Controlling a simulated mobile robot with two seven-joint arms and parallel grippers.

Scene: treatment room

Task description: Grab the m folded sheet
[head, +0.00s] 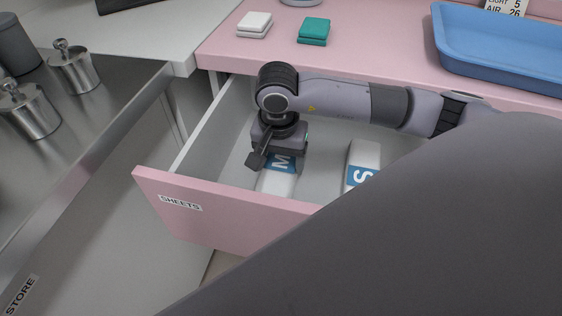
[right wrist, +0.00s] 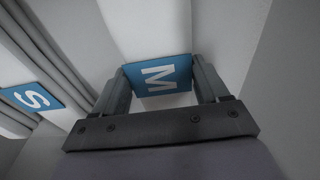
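The M folded sheet (head: 279,180) is a white folded bundle with a blue M label, lying in the open drawer. My right gripper (head: 268,152) is above its far end, pointing down, and hides part of it. In the right wrist view the M label (right wrist: 160,75) lies between the two spread fingers of the right gripper (right wrist: 158,82), one on each side. The fingers look open, with no clear grip on the sheet. A similar sheet with an S label (head: 361,170) lies to its right; its label also shows in the right wrist view (right wrist: 32,97). My left gripper is not in view.
The pink drawer front (head: 225,205) reads SHEETS, and the drawer walls stand close around the gripper. On the pink top are a white stack (head: 254,24), a teal stack (head: 314,31) and a blue tray (head: 500,45). Metal canisters (head: 74,68) stand at the left.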

